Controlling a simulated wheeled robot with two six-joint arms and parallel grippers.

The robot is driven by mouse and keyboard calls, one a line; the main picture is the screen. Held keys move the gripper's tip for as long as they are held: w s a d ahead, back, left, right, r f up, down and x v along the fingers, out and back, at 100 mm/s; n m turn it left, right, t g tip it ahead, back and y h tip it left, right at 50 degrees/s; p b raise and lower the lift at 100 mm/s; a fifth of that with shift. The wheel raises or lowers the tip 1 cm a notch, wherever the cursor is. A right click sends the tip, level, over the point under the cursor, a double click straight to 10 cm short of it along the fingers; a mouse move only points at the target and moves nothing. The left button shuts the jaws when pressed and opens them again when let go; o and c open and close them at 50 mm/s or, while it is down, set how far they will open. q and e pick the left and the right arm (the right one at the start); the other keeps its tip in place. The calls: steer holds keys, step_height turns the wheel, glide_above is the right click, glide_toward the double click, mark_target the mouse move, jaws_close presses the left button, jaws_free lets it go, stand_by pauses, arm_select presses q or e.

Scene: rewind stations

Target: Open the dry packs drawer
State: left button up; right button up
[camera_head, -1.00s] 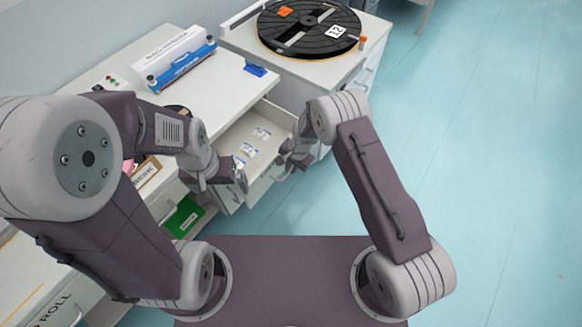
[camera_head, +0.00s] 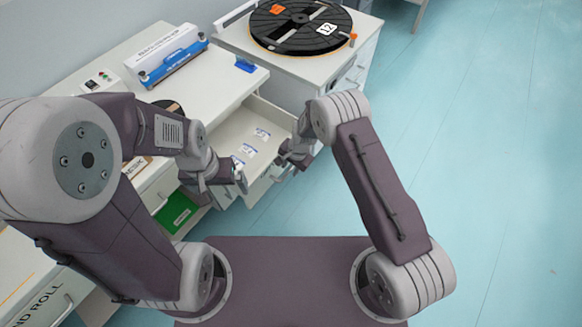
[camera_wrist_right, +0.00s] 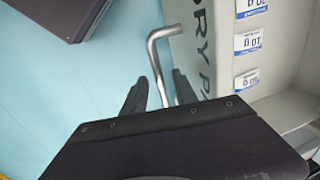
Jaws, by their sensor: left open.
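The dry packs drawer (camera_head: 275,119) is pulled out from under the white bench, with several small white-and-blue packs (camera_head: 250,149) inside. In the right wrist view its front (camera_wrist_right: 197,55) reads "DRY PA", partly cut off, and carries a bent metal handle (camera_wrist_right: 157,60). My right gripper (camera_head: 286,161) is at the drawer front.
A blue sealing device (camera_head: 170,62) stands on the bench (camera_head: 215,85). A large black reel (camera_head: 300,27) lies on the cabinet behind. A green item (camera_head: 176,215) sits in a lower opening at left. Open blue floor (camera_head: 470,150) lies to the right.

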step_height(320, 180, up, 9)
steer(key=s+d, duration=0.1)
steer(key=shift+d, duration=0.25)
stand_by(0.4)
